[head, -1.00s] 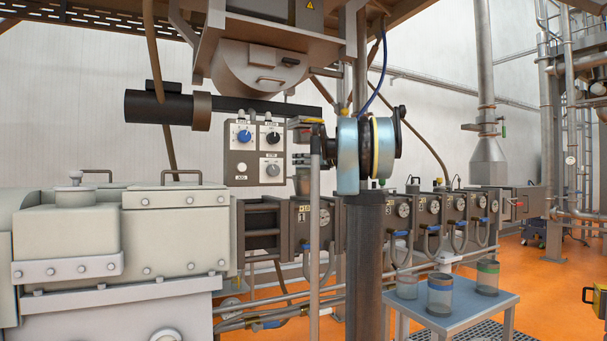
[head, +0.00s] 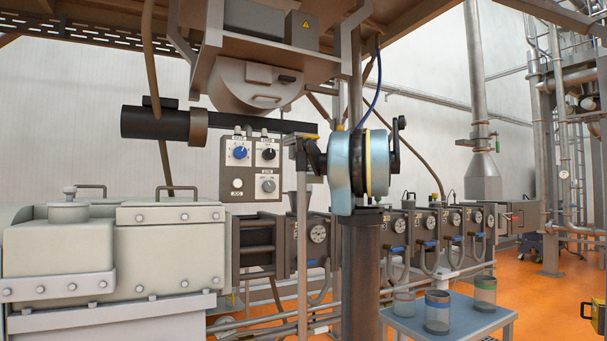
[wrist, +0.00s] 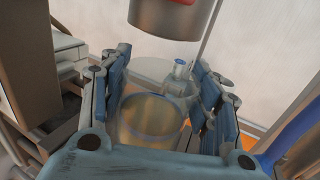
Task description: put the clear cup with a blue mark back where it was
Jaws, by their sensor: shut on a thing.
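My gripper (wrist: 155,112) is seen from behind in the wrist view, with its blue fingers on either side of a clear round cup (wrist: 150,118). In the head view my arm's joints block the middle, and the fingers cannot be made out.
A control box with knobs (head: 252,168) hangs behind my arm, left of it. A pale machine housing (head: 170,245) fills the left. A row of dark barrel blocks (head: 425,230) runs behind the table. A dark red-edged cylinder (wrist: 170,15) hangs above the gripper in the wrist view.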

